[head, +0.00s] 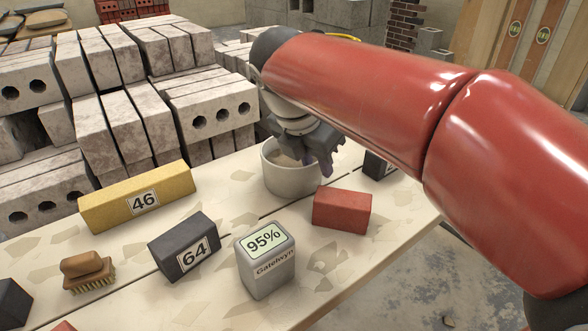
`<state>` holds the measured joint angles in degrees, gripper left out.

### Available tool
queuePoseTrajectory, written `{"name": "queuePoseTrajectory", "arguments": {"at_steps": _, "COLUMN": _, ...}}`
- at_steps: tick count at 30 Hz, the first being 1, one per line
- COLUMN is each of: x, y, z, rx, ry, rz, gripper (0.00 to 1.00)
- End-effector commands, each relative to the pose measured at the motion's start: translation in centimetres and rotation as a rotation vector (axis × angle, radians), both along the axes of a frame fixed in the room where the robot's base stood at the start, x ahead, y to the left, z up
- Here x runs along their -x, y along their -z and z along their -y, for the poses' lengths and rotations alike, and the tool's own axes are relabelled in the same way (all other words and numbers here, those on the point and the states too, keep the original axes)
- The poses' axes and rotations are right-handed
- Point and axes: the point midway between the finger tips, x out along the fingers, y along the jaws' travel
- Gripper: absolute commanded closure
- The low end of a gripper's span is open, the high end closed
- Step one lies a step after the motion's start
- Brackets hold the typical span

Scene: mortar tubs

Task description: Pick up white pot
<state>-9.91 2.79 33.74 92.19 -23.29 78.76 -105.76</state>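The white pot (291,181) stands upright on the table, a round pale tub with an open top and something greyish inside. My gripper (319,163) is at the pot's upper right rim, pointing down from my red arm. It overlaps the rim in this view. The fingers are dark and partly hidden by the gripper's own body, so I cannot tell whether they are apart or touching the pot.
A red brick (342,209) lies just right of the pot, and a dark block (378,166) is behind it. A grey box reading 95% (266,262), a black block 64 (184,247), a yellow block 46 (137,196) and a brush (87,271) share the table (215,195). Concrete blocks (213,108) are stacked behind.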

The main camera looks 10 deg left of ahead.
Motion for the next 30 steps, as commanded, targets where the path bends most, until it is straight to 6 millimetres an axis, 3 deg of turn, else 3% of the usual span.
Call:
{"name": "queuePoseTrajectory", "arguments": {"at_steps": 10, "x": -1.6, "y": 4.4, "z": 0.5, "rx": 0.001, "ry": 0.004, "rz": -0.003, "gripper": 0.7}}
{"name": "queuePoseTrajectory", "arguments": {"at_steps": 18, "x": -1.8, "y": 4.7, "z": 0.6, "rx": -0.001, "ry": 0.003, "rz": 0.0, "gripper": 0.7}}
{"name": "queuePoseTrajectory", "arguments": {"at_steps": 25, "x": -1.8, "y": 4.6, "z": 0.6, "rx": -0.002, "ry": 0.004, "rz": 0.0, "gripper": 1.0}}
{"name": "queuePoseTrajectory", "arguments": {"at_steps": 30, "x": -1.8, "y": 4.7, "z": 0.6, "rx": -0.001, "ry": 0.004, "rz": -0.001, "gripper": 1.0}}
